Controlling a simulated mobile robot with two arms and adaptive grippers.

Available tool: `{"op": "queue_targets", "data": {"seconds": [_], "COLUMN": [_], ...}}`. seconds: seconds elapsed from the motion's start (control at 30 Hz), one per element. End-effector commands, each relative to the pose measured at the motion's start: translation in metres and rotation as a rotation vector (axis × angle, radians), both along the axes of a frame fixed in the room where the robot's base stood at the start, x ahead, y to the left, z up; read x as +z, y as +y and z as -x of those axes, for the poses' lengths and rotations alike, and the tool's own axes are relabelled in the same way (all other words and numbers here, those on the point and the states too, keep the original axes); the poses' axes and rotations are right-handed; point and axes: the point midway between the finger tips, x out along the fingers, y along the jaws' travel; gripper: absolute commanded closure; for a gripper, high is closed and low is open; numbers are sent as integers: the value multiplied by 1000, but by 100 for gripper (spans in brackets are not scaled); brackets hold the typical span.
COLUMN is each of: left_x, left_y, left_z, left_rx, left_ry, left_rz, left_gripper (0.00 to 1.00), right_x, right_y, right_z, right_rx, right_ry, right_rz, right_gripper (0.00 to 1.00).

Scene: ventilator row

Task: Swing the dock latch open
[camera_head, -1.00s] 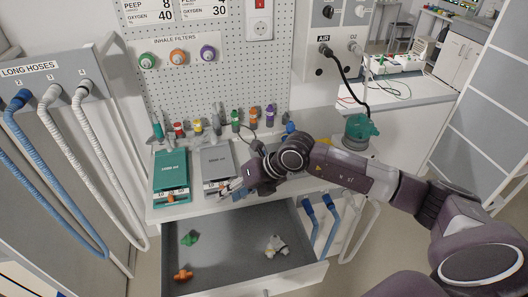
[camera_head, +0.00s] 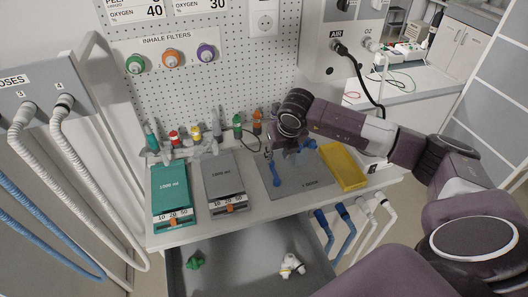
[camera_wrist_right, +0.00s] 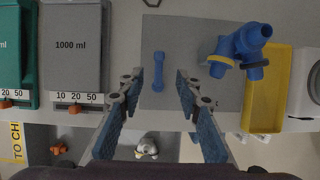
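A grey mat (camera_head: 312,189) with small dark lettering lies on the white counter. A blue bar with thicker ends (camera_head: 276,173) lies on it; it also shows in the right wrist view (camera_wrist_right: 158,70). I cannot tell for certain which part is the dock latch. A branched blue connector with a yellow ring (camera_wrist_right: 240,50) is on the mat, right of the bar. My right gripper (camera_wrist_right: 158,88) is open and empty above the mat's front edge, its fingertips either side of the bar's line. In the head view my right wrist covers part of the mat's back. My left gripper is not in view.
A yellow tray (camera_head: 343,165) lies right of the mat. A grey 1000 ml unit (camera_head: 224,178) and a green one (camera_head: 172,193) stand to the left. Several coloured bottles line the back. Below, an open drawer (camera_head: 235,260) holds a green piece (camera_head: 195,263) and a white piece (camera_head: 292,265).

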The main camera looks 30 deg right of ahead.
Motion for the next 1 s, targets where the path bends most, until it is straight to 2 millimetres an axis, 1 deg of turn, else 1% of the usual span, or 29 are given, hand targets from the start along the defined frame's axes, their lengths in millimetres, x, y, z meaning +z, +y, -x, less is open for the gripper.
{"op": "queue_targets", "data": {"seconds": [0.13, 0.23, 0.43, 0.5, 0.57, 0.67, 0.73, 0.9, 1.0], "left_x": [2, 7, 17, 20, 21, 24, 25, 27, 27], "left_y": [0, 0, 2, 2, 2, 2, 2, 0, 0], "left_z": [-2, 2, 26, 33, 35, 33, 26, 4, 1], "left_rx": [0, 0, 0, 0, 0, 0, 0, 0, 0], "left_ry": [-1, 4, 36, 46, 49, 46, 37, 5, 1], "left_rz": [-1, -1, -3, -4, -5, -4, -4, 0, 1], "left_gripper": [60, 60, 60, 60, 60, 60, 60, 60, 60], "right_x": [-3, -12, -40, -50, -56, -64, -69, -73, -73], "right_y": [0, 0, -3, -4, -4, -6, -6, -6, -6], "right_z": [-1, -5, -16, -19, -22, -26, -27, -29, -29], "right_rx": [0, 0, -1, 0, 0, -1, 0, 2, 2], "right_ry": [2, 3, 4, 4, 2, 1, 1, 1, 1], "right_rz": [-1, -4, -4, -1, -3, -3, -3, -2, -2], "right_gripper": [68, 68, 68, 68, 68, 68, 68, 68, 68]}}
